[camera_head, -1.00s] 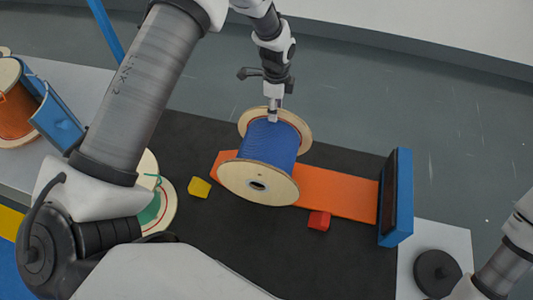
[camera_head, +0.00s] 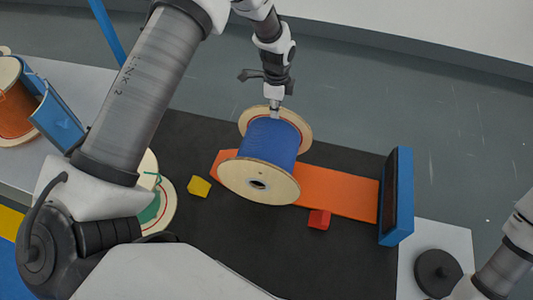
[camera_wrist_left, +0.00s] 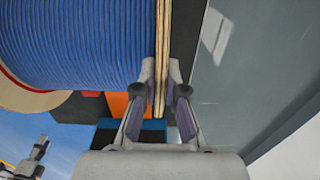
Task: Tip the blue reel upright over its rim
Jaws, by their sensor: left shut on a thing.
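The blue reel (camera_head: 268,143) has pale wooden flanges and blue cable wound between them. In the head view it lies on its side across the orange strip (camera_head: 335,192), with one flange toward the front and the other at the back. My left gripper (camera_head: 275,106) is at the top of the back flange. In the left wrist view its two fingers (camera_wrist_left: 161,92) are shut on the edge of that flange (camera_wrist_left: 163,45), one on each side, with the blue winding (camera_wrist_left: 80,40) to the left. My right gripper is out of view.
A blue upright panel (camera_head: 397,197) stands at the strip's right end. A red block (camera_head: 319,219) and a yellow block (camera_head: 199,186) lie on the black mat (camera_head: 345,255). A green reel (camera_head: 160,205) and an orange reel (camera_head: 14,105) stand to the left.

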